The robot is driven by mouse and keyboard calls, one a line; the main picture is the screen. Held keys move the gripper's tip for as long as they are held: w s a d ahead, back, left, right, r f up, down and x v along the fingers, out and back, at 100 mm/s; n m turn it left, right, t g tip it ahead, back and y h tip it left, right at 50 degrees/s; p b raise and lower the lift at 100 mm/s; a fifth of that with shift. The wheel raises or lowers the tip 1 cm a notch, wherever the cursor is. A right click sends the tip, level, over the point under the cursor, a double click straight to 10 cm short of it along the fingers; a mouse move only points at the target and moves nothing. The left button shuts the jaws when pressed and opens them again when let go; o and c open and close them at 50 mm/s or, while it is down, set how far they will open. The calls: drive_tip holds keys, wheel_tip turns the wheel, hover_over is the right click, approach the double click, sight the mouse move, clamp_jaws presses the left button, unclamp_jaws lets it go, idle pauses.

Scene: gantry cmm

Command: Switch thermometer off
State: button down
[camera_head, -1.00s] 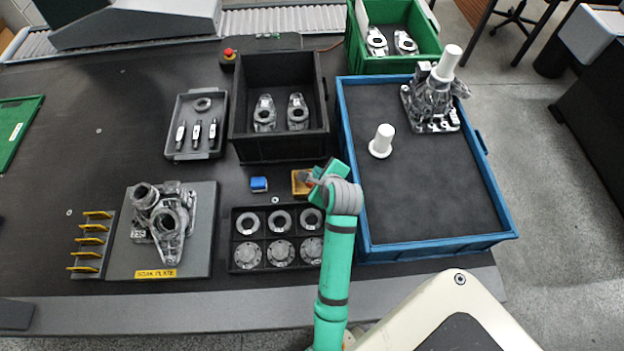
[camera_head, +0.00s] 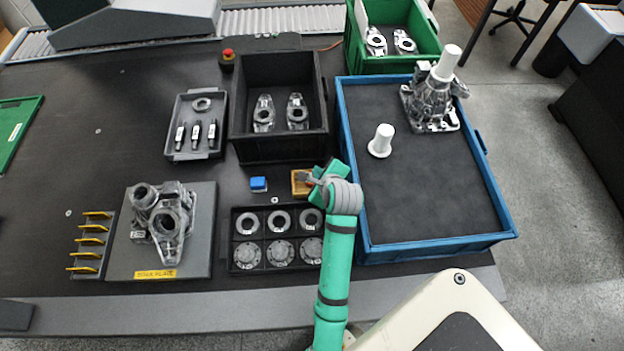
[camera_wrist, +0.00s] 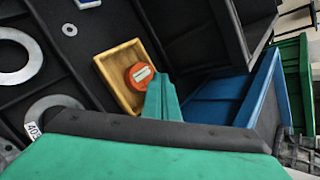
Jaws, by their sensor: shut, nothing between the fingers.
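A small yellow box (camera_head: 301,183) sits on the dark table between the black bin and the ring tray. In the wrist view the yellow box (camera_wrist: 120,75) has a raised rim and a round orange-red part (camera_wrist: 139,75) with a pale bar across it. No thermometer label is readable, so I cannot tell for sure that this is the thermometer. My gripper (camera_head: 315,183) is at the box's right side in the head view, partly covering it. In the wrist view my green fingers (camera_wrist: 162,98) are shut and empty, close beside the orange part; contact cannot be told.
A blue block (camera_head: 259,184) lies left of the yellow box. The black tray of rings (camera_head: 232,240) is in front, the black bin (camera_head: 282,155) behind. A tall-walled blue crate (camera_head: 440,246) stands close on the right. A plate with a casting (camera_head: 122,255) is at left.

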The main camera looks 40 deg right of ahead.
drive_tip(key=shift+f, duration=0.1)
drive_tip(key=shift+w+a+f, duration=0.1)
drive_tip(key=shift+f, duration=0.25)
drive_tip(key=shift+f, duration=0.2)
idle(0.7)
drive_tip(key=shift+r, duration=0.65)
wheel_tip(320, 180, up, 6)
idle(0.8)
idle(0.4)
